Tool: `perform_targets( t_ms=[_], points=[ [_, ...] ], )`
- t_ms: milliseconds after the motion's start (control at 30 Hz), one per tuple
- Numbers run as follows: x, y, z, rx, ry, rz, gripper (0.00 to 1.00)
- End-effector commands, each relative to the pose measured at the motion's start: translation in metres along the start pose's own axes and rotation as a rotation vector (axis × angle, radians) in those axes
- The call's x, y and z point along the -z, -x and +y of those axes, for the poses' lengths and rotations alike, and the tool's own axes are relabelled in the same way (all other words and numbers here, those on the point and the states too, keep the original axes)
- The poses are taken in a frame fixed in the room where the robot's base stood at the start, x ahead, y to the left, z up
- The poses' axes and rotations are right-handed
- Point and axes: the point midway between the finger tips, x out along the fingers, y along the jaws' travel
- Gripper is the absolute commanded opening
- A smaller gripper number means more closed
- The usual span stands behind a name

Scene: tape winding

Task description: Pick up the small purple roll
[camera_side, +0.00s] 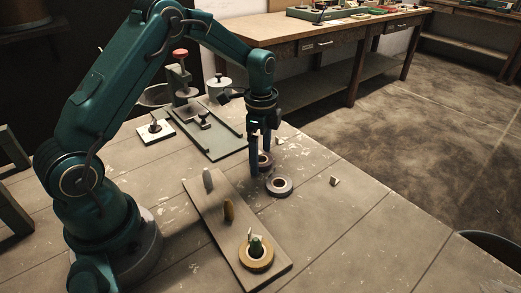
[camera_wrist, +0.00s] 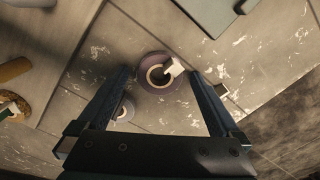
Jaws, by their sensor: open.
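A board (camera_side: 222,229) with pegs and a tan roll (camera_side: 256,257) lies nearer the side camera. A grey-green plate (camera_side: 212,142) with a clamp lies behind. A small pale block (camera_side: 334,181) lies to the right. The table right of the rolls is mostly clear.

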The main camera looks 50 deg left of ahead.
Motion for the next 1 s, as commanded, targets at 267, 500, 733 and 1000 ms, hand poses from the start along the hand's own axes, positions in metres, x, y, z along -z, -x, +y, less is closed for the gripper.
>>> perform_targets(
  t_ms=[267, 500, 733, 1000],
  points=[
    [0.000, -0.003, 0.000, 0.000, 0.000, 0.000, 1.00],
    [0.000, -0.003, 0.000, 0.000, 0.000, 0.000, 0.18],
    [0.000, -0.002, 0.000, 0.000, 0.000, 0.000, 0.18],
    [0.000, 0.011, -0.001, 0.003, 0.000, 0.001, 0.18]
  ],
)
